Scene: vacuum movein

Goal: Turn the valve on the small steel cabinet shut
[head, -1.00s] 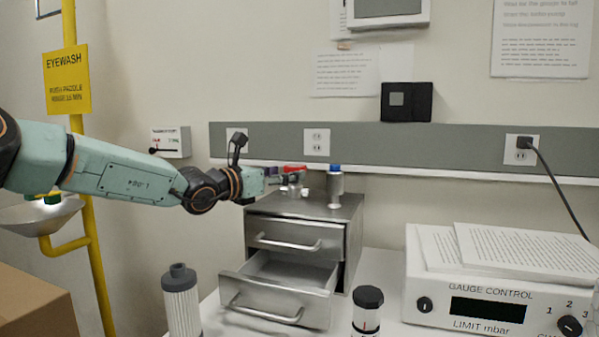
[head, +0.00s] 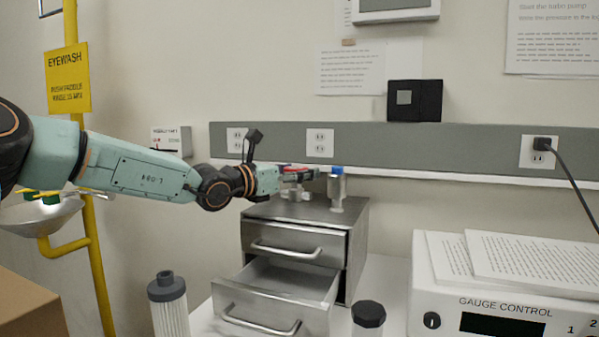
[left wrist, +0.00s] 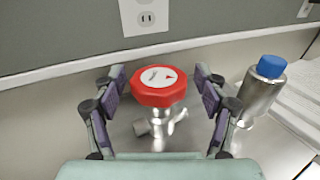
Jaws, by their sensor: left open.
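The small steel cabinet (head: 292,238) stands on the white bench, with its lower drawer pulled open. On its top is a valve with a red knob; in the left wrist view the red knob (left wrist: 159,86) has a white face with a red arrow mark. A steel fitting with a blue cap (head: 337,188) stands to its right, also in the left wrist view (left wrist: 262,92). My left gripper (head: 300,173) is open above the cabinet top. Its two fingers (left wrist: 159,92) are on either side of the red knob, with gaps visible. In the head view the gripper mostly hides the valve. My right gripper is not in view.
A filter cartridge (head: 168,305) and a black-capped bottle (head: 368,318) stand before the cabinet. The gauge control box (head: 497,318) with papers (head: 535,262) is to the right. A yellow eyewash post (head: 88,260) stands left. The wall rail (head: 400,150) runs close behind.

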